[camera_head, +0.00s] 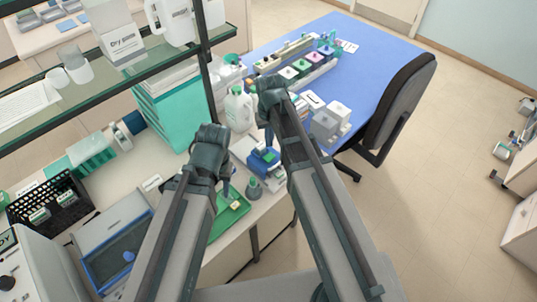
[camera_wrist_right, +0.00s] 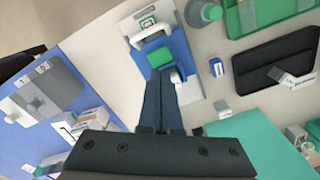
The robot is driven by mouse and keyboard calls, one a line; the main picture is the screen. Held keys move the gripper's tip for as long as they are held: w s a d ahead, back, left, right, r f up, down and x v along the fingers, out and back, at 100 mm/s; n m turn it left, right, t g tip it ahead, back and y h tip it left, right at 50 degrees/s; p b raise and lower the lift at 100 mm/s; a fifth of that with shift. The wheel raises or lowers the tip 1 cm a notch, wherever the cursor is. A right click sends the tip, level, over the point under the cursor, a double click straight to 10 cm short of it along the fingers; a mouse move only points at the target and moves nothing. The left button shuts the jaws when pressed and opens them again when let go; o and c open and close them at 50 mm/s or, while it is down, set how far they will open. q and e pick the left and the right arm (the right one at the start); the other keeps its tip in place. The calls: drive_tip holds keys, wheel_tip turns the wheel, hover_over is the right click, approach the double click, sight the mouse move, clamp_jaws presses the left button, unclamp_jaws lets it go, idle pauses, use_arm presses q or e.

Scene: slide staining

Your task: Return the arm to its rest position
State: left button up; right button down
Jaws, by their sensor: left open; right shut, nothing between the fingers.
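My left arm reaches in over the bench, and its gripper (camera_head: 226,186) points down above the green tray (camera_head: 238,211). Its jaws are open, and I see nothing held. My right gripper (camera_head: 269,138) points down near the small blue-and-white device (camera_head: 263,158). In the right wrist view its two dark fingers (camera_wrist_right: 160,76) lie together with nothing between them. Beyond the fingertips that view shows the device (camera_wrist_right: 181,52) with a green block (camera_wrist_right: 159,57) on it. Whether the fingers touch the device is not clear.
A green-capped bottle (camera_head: 253,188) stands by the green tray. A white jug (camera_head: 239,109) stands behind the device. A glass shelf (camera_head: 120,72) overhangs the bench at left. The blue table (camera_head: 368,65) and dark chair (camera_head: 398,100) are at right, with open floor beyond.

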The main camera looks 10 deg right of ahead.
idle(0.3)
use_arm(q)
wheel_tip(320, 180, down, 7)
drive_tip(key=b, duration=0.7)
use_arm(e)
drive_tip(key=s+a+f+n, duration=0.1)
drive_tip(key=s+a+f, duration=0.2)
drive_tip(key=s, duration=0.5)
drive_tip(key=s+a+f+n+h, duration=0.1)
drive_tip(key=s+a+f+n, duration=0.1)
drive_tip(key=s, duration=0.6)
drive_tip(key=shift+a+f, duration=0.45)
drive_tip(key=shift+f, duration=0.45)
